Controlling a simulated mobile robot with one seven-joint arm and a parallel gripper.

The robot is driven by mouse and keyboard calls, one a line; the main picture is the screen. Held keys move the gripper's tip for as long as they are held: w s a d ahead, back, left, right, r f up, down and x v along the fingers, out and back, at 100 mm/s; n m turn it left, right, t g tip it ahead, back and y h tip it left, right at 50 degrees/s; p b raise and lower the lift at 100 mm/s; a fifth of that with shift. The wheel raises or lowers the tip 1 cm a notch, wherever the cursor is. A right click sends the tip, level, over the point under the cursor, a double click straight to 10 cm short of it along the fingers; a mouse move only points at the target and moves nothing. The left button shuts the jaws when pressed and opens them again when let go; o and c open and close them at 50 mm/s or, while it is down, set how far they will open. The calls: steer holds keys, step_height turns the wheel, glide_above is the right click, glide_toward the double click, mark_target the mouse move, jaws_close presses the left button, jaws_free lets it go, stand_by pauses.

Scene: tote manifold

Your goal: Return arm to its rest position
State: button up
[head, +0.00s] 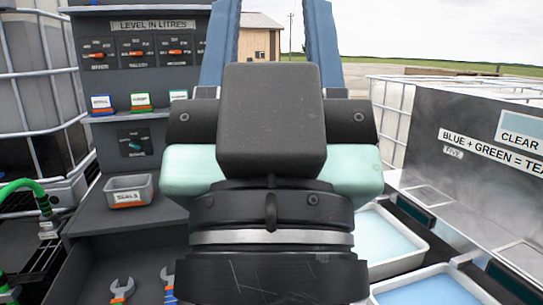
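My gripper (272,25) fills the middle of the head view, close to the camera and pointing up and away. Its mint-green body with a black block sits above my black wrist. Its two blue fingers stand wide apart and run out at the top edge, so their tips are not seen. A shed and sky show between them, and nothing is seen held. My gripper and wrist hide the centre of the bench.
At left stand a grey panel (103,24) with orange-handled controls, small coloured cards, a grey bin (130,191), wrenches (122,290) and a green hose (22,187). At right are trays (425,262) of pale blue liquid beside a labelled metal box (460,105). Caged totes (38,60) flank the bench.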

step_height(320, 180, up, 19)
steer(key=p, duration=1.7)
steer(key=shift+o, duration=0.2)
steer(key=shift+w+r, duration=0.1)
steer(key=shift+w, duration=0.1)
